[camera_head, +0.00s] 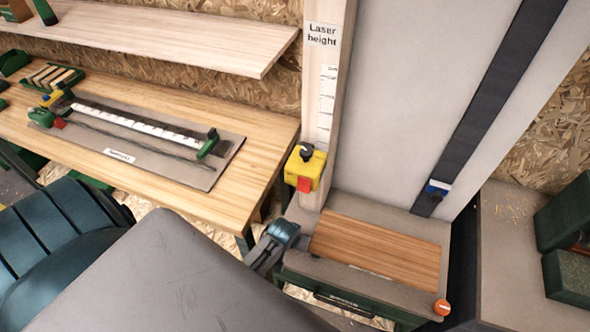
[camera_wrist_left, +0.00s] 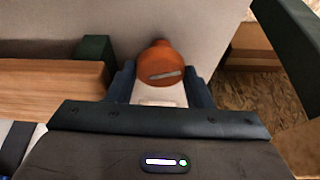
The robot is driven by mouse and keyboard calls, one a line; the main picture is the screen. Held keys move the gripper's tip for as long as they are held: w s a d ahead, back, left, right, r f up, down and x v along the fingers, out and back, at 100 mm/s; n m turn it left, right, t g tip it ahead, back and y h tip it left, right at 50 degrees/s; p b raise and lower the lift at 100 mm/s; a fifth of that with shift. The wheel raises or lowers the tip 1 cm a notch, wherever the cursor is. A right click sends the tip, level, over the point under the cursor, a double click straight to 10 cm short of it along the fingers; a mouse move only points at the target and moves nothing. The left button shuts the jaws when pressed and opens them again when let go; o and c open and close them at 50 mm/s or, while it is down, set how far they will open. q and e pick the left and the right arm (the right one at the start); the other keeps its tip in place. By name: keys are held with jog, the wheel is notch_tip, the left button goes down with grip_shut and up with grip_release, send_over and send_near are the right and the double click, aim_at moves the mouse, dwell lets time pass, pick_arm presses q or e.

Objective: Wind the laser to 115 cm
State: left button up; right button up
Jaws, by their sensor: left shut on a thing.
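A tall pale post (camera_head: 326,120) carries the sign "Laser height" (camera_head: 322,35) and a white scale with dark marks. A yellow block (camera_head: 305,166) with a black top knob and a red front piece sits on the post below the scale. I cannot read the scale's figures. An orange knob (camera_head: 441,307) is at the front right corner of the wooden-topped stand. In the left wrist view my left gripper (camera_wrist_left: 158,78) is shut on this orange knob (camera_wrist_left: 160,62), one finger on each side. My right gripper is in neither view.
A black strip (camera_head: 490,105) with a small blue-and-white piece (camera_head: 437,187) runs down the grey panel. Left is a workbench (camera_head: 225,205) with a ruler board (camera_head: 215,178); a shelf (camera_head: 160,35) hangs above it. Green boxes (camera_head: 568,278) stand at the right.

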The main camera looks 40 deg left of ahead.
pick_arm(q)
jog(key=m+h, duration=0.1)
jog(key=m, duration=0.2)
jog(key=m+h, duration=0.1)
jog(key=m, duration=0.2)
jog(key=shift+a, duration=0.2)
jog(key=m+h, duration=0.1)
jog(key=m, duration=0.2)
jog(key=m+g+h, duration=0.1)
jog(key=m, duration=0.2)
jog(key=shift+w+a+g+b, duration=0.1)
jog(key=shift+w+g+b, duration=0.05)
jog(key=shift+g+b, duration=0.2)
jog(key=o, duration=1)
jog(key=shift+b+v, duration=1.55)
jog(key=shift+v, duration=3.9)
